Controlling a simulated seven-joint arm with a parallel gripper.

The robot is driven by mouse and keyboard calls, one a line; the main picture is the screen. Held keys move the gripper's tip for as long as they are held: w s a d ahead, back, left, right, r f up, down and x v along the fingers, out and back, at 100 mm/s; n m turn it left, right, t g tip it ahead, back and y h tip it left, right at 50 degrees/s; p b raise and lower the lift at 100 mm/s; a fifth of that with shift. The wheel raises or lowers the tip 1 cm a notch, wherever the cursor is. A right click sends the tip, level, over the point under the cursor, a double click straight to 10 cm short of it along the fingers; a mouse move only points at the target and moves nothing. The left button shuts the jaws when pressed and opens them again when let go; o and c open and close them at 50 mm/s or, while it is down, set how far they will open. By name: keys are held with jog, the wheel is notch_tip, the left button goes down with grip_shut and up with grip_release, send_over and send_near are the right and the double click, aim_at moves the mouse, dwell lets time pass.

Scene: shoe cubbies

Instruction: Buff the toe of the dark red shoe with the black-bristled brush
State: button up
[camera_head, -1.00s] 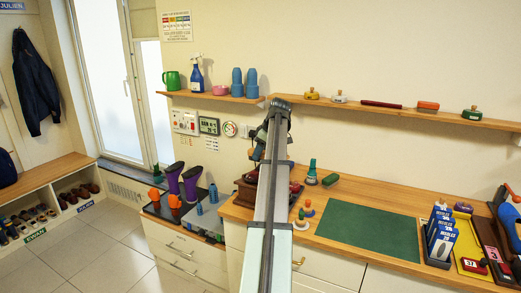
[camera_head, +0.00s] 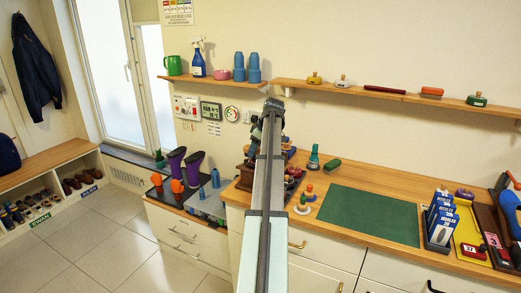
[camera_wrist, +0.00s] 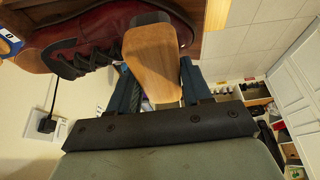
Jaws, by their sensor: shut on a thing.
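In the wrist view my gripper (camera_wrist: 157,82) is shut on a wooden-backed brush (camera_wrist: 152,55), its pale wood between the two dark fingers. The dark red shoe (camera_wrist: 98,27) with black laces lies close beyond the brush at the top of the wrist view. The brush's far end overlaps the shoe in the picture; I cannot tell whether they touch. In the head view my arm hides the gripper and brush, and only a little dark red shows beside it.
A green mat (camera_head: 368,215) lies on the wooden counter right of my arm. A blue-boxed holder (camera_head: 440,220) and a yellow tray (camera_head: 467,232) stand farther right. Purple boot shapes (camera_head: 193,166) stand left. A wall shelf (camera_head: 385,95) runs above. The mat is bare.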

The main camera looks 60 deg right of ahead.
jog(key=shift+w, duration=1.25)
jog(key=shift+s, duration=2.75)
jog(key=shift+s+r, duration=0.15)
jog(key=shift+r, duration=3.7)
